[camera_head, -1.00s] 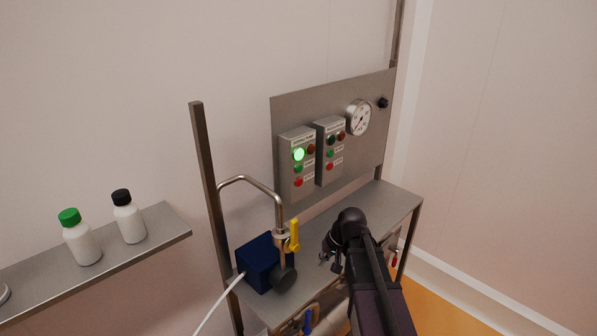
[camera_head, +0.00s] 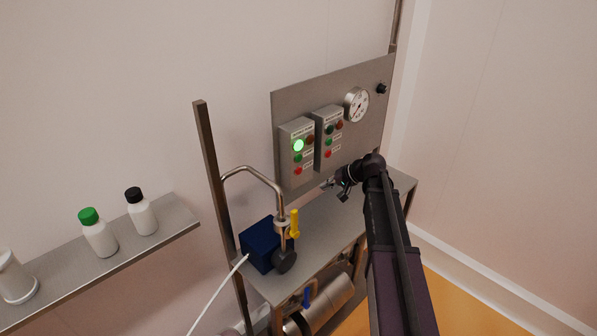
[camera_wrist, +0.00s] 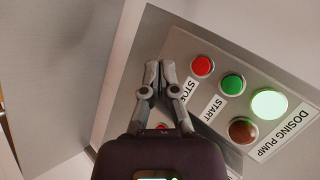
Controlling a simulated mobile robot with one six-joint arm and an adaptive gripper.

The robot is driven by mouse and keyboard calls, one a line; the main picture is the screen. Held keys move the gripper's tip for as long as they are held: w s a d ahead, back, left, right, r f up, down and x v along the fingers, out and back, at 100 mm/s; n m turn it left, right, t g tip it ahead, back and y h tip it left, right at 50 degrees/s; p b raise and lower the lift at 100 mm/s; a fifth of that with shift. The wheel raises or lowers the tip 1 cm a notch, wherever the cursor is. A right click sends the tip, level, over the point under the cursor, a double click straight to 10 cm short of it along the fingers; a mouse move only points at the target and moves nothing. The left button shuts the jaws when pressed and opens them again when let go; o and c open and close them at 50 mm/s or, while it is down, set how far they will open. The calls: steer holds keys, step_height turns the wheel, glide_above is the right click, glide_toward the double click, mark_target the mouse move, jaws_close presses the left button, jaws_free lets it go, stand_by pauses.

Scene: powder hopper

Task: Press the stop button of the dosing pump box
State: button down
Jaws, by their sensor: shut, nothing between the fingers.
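The dosing pump box (camera_wrist: 280,75) fills the right of the wrist view, its label readable. Its red stop button (camera_wrist: 202,66) lies beside the green start button (camera_wrist: 232,84), a lit green lamp (camera_wrist: 269,103) and a dark red-brown lamp (camera_wrist: 242,130). In the head view the box with the lit lamp (camera_head: 285,150) is the left one on the panel, with its red button (camera_head: 298,171) at the bottom. My gripper (camera_wrist: 160,66) is shut and empty, its fingertips left of the stop button in the wrist view, apparently apart from it. In the head view my gripper (camera_head: 328,184) is below the boxes.
A second, unlit button box (camera_head: 328,138) stands right beside it, with a gauge (camera_head: 356,105) further right. A steel shelf (camera_head: 320,218) lies below, bearing a blue pump (camera_head: 259,243) and a yellow-handled valve (camera_head: 294,223). Bottles stand on the left shelf (camera_head: 180,222).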

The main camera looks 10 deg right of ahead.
steer(key=w+a, duration=0.5)
steer(key=w, duration=0.2)
stand_by(0.7)
steer(key=shift+w+a, duration=0.15)
stand_by(1.4)
steer(key=shift+w+a, duration=0.15)
steer(key=shift+w, duration=0.15)
steer(key=shift+w+a, duration=0.3)
stand_by(1.3)
steer(key=shift+s+d, duration=0.5)
steer(key=shift+s, duration=0.15)
stand_by(0.4)
steer(key=shift+s+d, duration=0.75)
steer(key=shift+s, duration=0.3)
steer(key=shift+s+d, duration=0.7)
steer(key=shift+s, duration=0.3)
